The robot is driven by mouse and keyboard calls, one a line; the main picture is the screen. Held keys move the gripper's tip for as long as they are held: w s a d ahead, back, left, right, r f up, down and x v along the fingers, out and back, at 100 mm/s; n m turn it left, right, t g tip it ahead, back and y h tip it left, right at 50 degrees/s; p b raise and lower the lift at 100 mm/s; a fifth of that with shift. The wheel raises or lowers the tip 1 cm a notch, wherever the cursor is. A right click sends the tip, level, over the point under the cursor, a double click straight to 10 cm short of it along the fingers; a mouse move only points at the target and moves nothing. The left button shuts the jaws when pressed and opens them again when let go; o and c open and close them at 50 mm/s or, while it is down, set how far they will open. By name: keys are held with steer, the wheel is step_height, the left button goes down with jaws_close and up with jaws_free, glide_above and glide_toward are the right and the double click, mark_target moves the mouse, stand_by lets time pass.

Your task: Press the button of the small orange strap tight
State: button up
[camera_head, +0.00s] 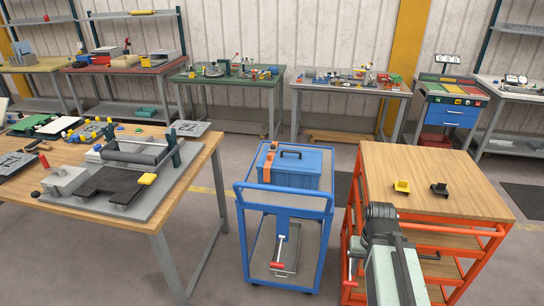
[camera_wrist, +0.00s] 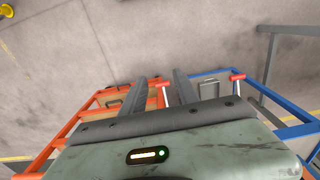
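The small orange strap (camera_head: 268,162) runs over the left end of a blue toolbox (camera_head: 297,166), which sits on top of a blue cart (camera_head: 240,196). Its button is too small to make out. My gripper (camera_wrist: 157,78) shows in the wrist view with its two dark fingers apart and nothing between them. In the head view my arm reaches up in front of the orange cart, to the right of the toolbox and apart from it. My fingertips cannot be made out there. The strap does not show in the wrist view.
The orange cart (camera_head: 430,178) has a wooden top with a yellow and a black bracket (camera_head: 439,189). A wooden workbench (camera_head: 190,206) stands left. Floor is free between bench and blue cart.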

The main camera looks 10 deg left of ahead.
steer(key=c, duration=0.3)
steer(key=shift+r+p, duration=0.4)
jaws_close()
step_height(320, 180, up, 14)
steer(key=p, duration=1.4)
steer(key=shift+r, duration=0.1)
